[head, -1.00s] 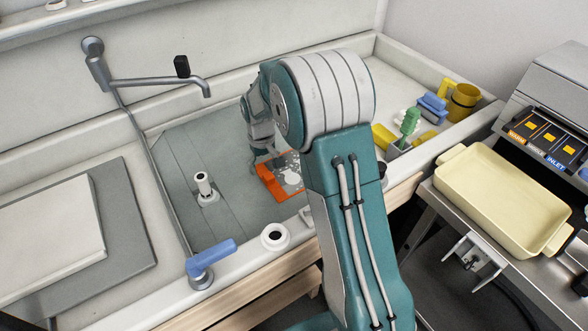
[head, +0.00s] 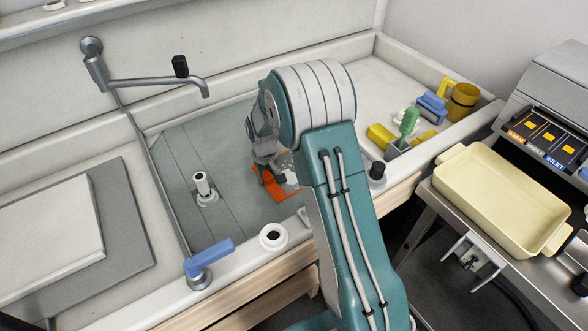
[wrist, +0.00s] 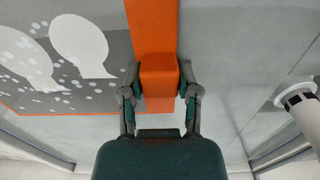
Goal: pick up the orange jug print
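The orange jug print (head: 284,196) lies in the grey sink basin, partly hidden by my arm and gripper. In the wrist view the print (wrist: 155,25) shows an orange border, a grey picture with white jug-like shapes, and a raised orange block between my fingers. My gripper (wrist: 160,78) has one finger against each side of this block, with no clear gap, and looks shut on it. In the head view my gripper (head: 270,178) is low over the print. Whether the print is off the basin floor cannot be told.
A white-topped post (head: 203,188) stands left of the print; it shows at right in the wrist view (wrist: 298,100). A tap (head: 155,82) reaches over the basin. A blue-handled valve (head: 208,260) is on the front rim. A cream tray (head: 480,160) sits at right.

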